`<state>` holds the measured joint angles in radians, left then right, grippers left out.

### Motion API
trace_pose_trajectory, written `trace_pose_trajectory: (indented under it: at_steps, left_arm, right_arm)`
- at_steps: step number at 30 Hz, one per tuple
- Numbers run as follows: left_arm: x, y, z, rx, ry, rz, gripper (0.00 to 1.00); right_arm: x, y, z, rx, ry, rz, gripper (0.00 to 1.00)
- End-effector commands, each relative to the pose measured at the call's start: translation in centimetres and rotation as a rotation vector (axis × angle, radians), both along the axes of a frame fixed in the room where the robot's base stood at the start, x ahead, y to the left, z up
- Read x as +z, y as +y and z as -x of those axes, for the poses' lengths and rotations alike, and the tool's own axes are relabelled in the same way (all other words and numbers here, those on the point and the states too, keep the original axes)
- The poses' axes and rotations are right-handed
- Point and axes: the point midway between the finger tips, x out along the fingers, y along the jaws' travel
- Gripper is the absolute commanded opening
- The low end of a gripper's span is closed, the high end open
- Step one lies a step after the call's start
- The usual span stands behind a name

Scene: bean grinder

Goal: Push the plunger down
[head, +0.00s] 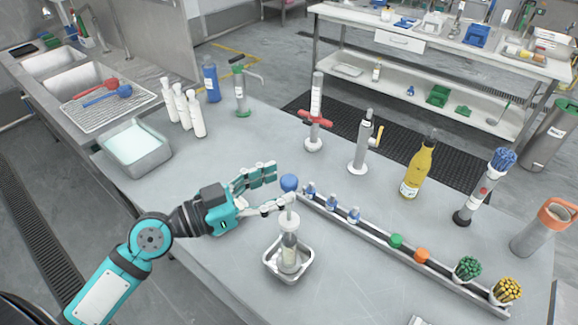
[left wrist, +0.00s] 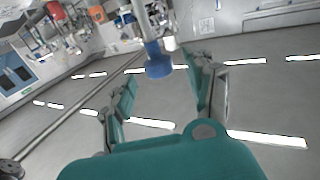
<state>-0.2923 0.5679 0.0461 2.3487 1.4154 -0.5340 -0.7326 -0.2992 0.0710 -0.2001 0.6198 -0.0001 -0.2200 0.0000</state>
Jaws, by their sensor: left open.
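The plunger has a blue knob (head: 289,183) on top and a pale collar (head: 289,222) below it. Its clear body (head: 289,252) stands upright in a small metal tray (head: 268,265). My left gripper (head: 281,184) is open, coming in from the left at knob height, with its fingertips close to the knob. The lower finger covers part of the plunger between knob and collar. In the left wrist view the blue knob (left wrist: 159,66) shows between the spread fingers, near their tips. I cannot tell whether a finger touches it. My right gripper is not in view.
A long metal rail (head: 375,235) with small bottles and coloured caps runs right of the plunger. Behind stand a red-handled device (head: 316,118), a grey tap-like device (head: 362,145) and a yellow bottle (head: 417,170). A pan (head: 135,150) sits at left. The front-left tabletop is clear.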

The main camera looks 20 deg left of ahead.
Motion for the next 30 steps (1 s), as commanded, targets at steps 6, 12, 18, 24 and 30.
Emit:
trace_pose_trajectory:
  at_steps: [6, 12, 18, 24, 30]
  left_arm:
    - [0.3, -1.8, -2.0, 0.001, -0.001, 0.002, 0.55]
    - [0.0, -2.3, -2.4, -0.001, 0.0, -0.001, 0.55]
    - [-0.1, -2.3, -2.4, -0.001, 0.0, -0.001, 0.54]
    - [-0.1, -2.3, -2.4, -0.001, 0.0, -0.001, 0.28]
    - [0.0, -2.3, -2.3, -0.001, 0.0, -0.001, 0.01]
  right_arm:
    - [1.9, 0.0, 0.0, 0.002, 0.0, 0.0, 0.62]
    - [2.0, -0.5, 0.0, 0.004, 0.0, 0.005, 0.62]
    - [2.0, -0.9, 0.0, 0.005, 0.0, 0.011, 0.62]
    - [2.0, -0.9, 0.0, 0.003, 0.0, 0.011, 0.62]
    - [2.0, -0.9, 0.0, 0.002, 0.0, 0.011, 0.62]
